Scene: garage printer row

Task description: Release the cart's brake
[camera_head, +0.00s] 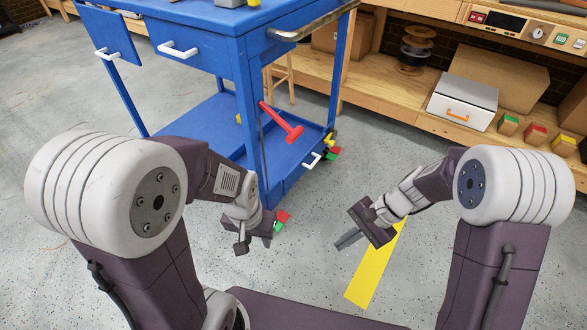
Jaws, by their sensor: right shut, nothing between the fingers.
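The blue cart (196,70) stands ahead, with a drawer and a lower shelf. A red bar with a thick crosswise end (281,122) shows at its right side, above the lower shelf. A small red and green pair of tabs (281,219) sits low by the cart's near corner, partly hidden by my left gripper. A similar red and green pair (334,153) shows at the far right corner. Which part is the brake cannot be told for sure. My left gripper (254,246) is open and empty, just left of the near tabs. My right gripper (347,241) is shut and empty, right of the cart.
A yellow strip (369,280) lies on the grey floor under my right gripper. A wooden workbench (400,105) with boxes, a spool and a white drawer unit (463,102) runs along the back right. A wooden stool (279,75) stands behind the cart. Floor between cart and workbench is clear.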

